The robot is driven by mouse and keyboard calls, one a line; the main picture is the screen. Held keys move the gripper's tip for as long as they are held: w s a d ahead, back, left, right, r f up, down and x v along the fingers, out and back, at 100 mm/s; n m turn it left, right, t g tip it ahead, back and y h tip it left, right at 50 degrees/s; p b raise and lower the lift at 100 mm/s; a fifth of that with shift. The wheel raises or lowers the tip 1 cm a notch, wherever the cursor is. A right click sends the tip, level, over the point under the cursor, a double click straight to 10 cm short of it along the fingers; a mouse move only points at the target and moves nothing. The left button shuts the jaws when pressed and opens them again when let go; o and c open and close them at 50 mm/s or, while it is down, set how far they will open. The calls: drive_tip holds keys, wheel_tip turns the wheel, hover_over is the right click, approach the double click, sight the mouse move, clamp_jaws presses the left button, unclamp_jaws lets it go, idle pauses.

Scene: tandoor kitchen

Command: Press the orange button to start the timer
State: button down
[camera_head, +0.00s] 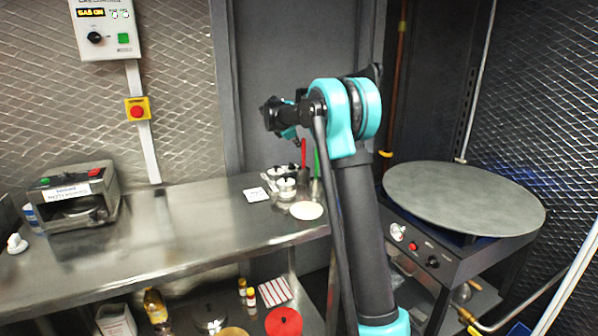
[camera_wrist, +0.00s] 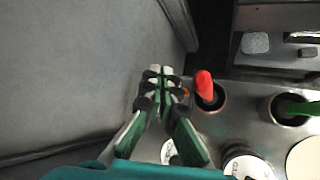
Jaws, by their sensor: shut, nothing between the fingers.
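My gripper (camera_wrist: 160,72) is shut and empty in the wrist view, its green-and-black fingers together. A small orange spot (camera_wrist: 184,92) shows just right of the fingertips. It is partly hidden, and I cannot tell whether it is the orange button. In the head view my gripper (camera_head: 291,136) is small and partly hidden by my arm, above the back of the steel counter. A small white square item (camera_head: 256,194) lies on the counter; I cannot tell whether it is the timer. No orange button is clearly visible in the head view.
Red-handled (camera_wrist: 204,86) and green-handled (camera_wrist: 300,107) tools stand in holders close right of my gripper. Lidded pots (camera_head: 284,184) and a pale round plate (camera_head: 306,210) stand nearby. A red button on a yellow box (camera_head: 137,111) is on the wall. The counter's middle (camera_head: 190,220) is clear.

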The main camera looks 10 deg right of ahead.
drive_tip(key=shift+f, duration=4.2)
drive_tip(key=shift+f, duration=0.15)
drive_tip(key=shift+f, duration=0.3)
drive_tip(key=shift+f, duration=0.5)
drive_tip(key=shift+d+r, duration=0.1)
drive_tip(key=shift+s+d+r, duration=0.1)
drive_tip(key=shift+r, duration=0.75)
drive_tip(key=shift+r, duration=2.5)
